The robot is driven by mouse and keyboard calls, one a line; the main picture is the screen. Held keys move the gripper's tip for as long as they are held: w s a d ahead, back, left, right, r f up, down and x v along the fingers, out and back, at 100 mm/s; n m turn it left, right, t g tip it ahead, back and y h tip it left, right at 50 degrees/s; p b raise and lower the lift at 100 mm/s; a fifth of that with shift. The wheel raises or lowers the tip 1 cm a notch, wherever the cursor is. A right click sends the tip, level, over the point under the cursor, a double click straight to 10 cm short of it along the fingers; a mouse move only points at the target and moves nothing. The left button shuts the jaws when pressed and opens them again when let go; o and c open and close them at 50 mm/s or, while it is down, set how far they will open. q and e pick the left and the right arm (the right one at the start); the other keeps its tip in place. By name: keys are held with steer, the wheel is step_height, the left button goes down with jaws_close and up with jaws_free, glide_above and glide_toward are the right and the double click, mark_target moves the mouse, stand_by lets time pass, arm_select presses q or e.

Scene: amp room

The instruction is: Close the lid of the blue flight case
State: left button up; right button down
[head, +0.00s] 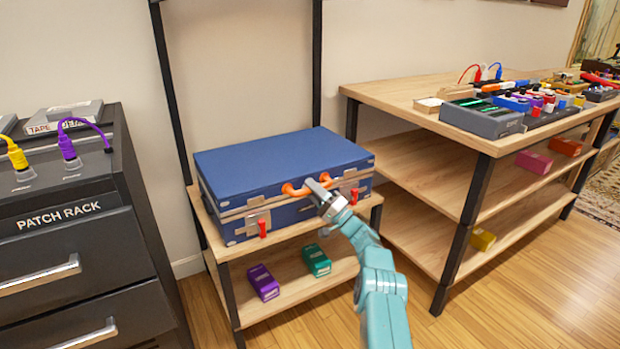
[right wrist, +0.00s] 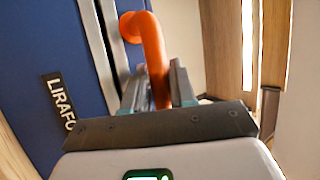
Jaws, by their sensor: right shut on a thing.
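The blue flight case (head: 275,164) sits on the top shelf of a small wooden rack. Its lid lies down flat over the base, with the front seam looking nearly or fully closed. An orange handle (head: 291,190) is on the front, and red latches hang below the seam on either side. My right gripper (head: 318,187) is at the front of the case, shut on the orange handle, which also passes between the fingers in the right wrist view (right wrist: 155,60). My left gripper is not in view.
The rack's lower shelf (head: 340,262) holds a purple box (head: 263,282) and a green box (head: 316,260). A dark patch rack cabinet (head: 70,245) stands at left. A wooden bench (head: 400,95) with pedals and cables stands at right. The floor in front is clear.

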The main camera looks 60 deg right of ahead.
steer(key=shift+f, duration=0.45)
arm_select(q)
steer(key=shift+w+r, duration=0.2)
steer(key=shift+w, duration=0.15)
arm_select(e)
steer(key=shift+f, duration=0.1)
steer(key=shift+s+f, duration=0.1)
steer(key=shift+f, duration=0.2)
steer(key=c, duration=1)
jaws_free()
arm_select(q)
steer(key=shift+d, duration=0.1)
arm_select(e)
steer(key=shift+r, duration=0.1)
steer(key=shift+s+p, duration=0.25)
steer(key=shift+p, duration=0.15)
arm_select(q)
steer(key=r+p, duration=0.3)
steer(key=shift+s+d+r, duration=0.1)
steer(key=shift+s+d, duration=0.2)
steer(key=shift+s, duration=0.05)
arm_select(e)
steer(key=v, duration=1.6)
steer(key=shift+w+f, duration=0.1)
steer(key=shift+f, duration=0.25)
